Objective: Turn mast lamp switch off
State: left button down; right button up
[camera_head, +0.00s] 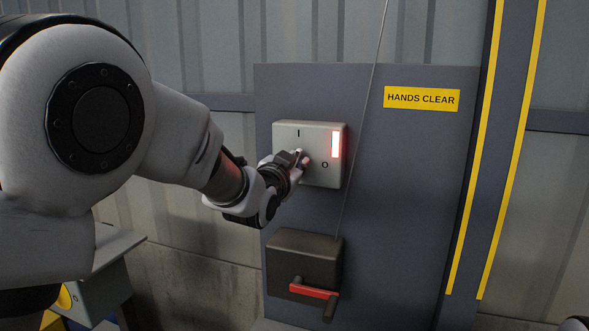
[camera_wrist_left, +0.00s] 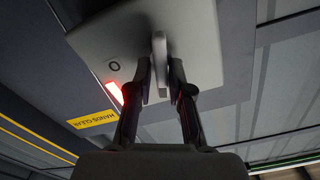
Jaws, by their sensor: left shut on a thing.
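The mast lamp switch is a pale grey box (camera_head: 311,135) on a dark panel, with an "I" mark at upper left and an "O" mark at lower right. A lit red lamp strip (camera_head: 336,144) glows on its right side. My left gripper (camera_head: 299,159) is at the box's front, shut on the switch lever. In the left wrist view the lever (camera_wrist_left: 159,48) is a flat pale tab between the two fingers. The "O" mark (camera_wrist_left: 114,66) and the red strip (camera_wrist_left: 115,92) also show there. In the head view my gripper largely hides the lever, so its exact setting is hard to tell.
A yellow "HANDS CLEAR" sign (camera_head: 421,98) is at upper right. A yellow-striped post (camera_head: 494,150) stands further right.

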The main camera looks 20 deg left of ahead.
pick_arm(q)
jog(key=shift+f+m, duration=0.3)
jog(key=shift+m, duration=0.1)
jog(key=shift+f, duration=0.15)
dwell(0.9)
